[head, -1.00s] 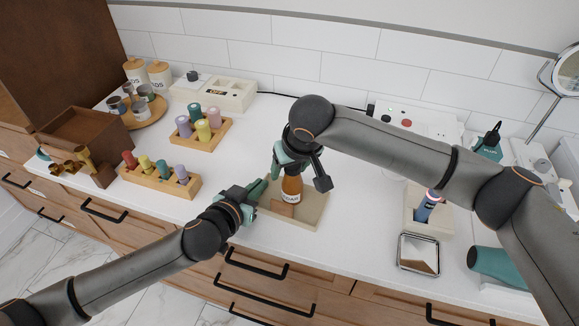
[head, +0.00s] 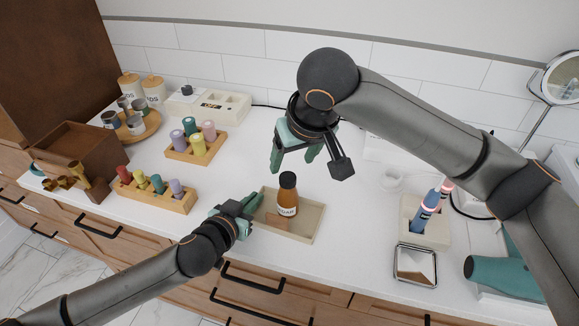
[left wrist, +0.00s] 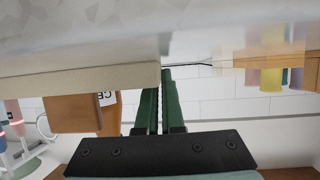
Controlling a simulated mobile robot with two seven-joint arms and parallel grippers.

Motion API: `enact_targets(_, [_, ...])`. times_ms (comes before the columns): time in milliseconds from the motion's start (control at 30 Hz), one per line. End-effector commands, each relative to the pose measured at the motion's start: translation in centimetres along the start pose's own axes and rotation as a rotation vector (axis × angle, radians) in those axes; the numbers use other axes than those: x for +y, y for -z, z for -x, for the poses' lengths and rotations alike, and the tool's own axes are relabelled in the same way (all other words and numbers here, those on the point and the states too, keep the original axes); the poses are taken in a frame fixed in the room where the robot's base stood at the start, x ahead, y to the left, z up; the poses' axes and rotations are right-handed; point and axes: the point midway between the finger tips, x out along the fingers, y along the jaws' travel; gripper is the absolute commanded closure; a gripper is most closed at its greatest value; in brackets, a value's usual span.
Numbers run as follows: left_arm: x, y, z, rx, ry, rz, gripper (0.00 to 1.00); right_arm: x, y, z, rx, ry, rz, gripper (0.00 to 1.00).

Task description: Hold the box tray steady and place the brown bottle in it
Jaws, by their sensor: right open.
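The beige box tray (head: 311,224) lies on the white counter. The brown bottle (head: 287,195), with a black cap and white label, stands upright inside it, beside a small brown piece (head: 277,221). My left gripper (head: 245,205) is at the tray's left edge. In the left wrist view its green fingers (left wrist: 161,100) are nearly together, with the tray wall (left wrist: 85,79) ending between them; one fingertip is hidden behind the wall. My right gripper (head: 292,162) is open and empty, above and behind the bottle, clear of it.
Wooden racks of coloured pegs (head: 155,193) stand left of the tray, with a brown open box (head: 85,150) farther left. A toothbrush holder (head: 425,226) and metal-framed square (head: 415,265) stand right.

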Motion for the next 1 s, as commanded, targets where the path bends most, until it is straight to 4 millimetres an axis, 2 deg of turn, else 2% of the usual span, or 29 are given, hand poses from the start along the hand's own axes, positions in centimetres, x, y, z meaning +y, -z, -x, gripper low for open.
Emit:
enact_targets(100, [0.01,0.0,0.0,0.0,0.0,0.0,1.0,0.0,-0.04,0.7,-0.001,0.0,0.0,0.3])
enact_targets(367, [0.01,0.01,0.01,0.0,0.0,0.0,1.0,0.01,-0.04,0.81,-0.001,0.0,-0.001,0.3])
enact_targets(400, [0.01,0.01,0.01,0.0,0.0,0.0,0.92,0.01,-0.04,0.8,-0.001,0.0,-0.001,0.3])
enact_targets(700, [0.0,0.01,0.0,0.0,0.0,0.0,0.61,0.01,-0.03,0.78,-0.001,0.0,0.0,0.3])
enact_targets(1000, [0.0,-0.02,0.24,0.0,0.0,0.0,0.61,0.0,-0.04,0.77,-0.001,0.0,0.0,0.3])
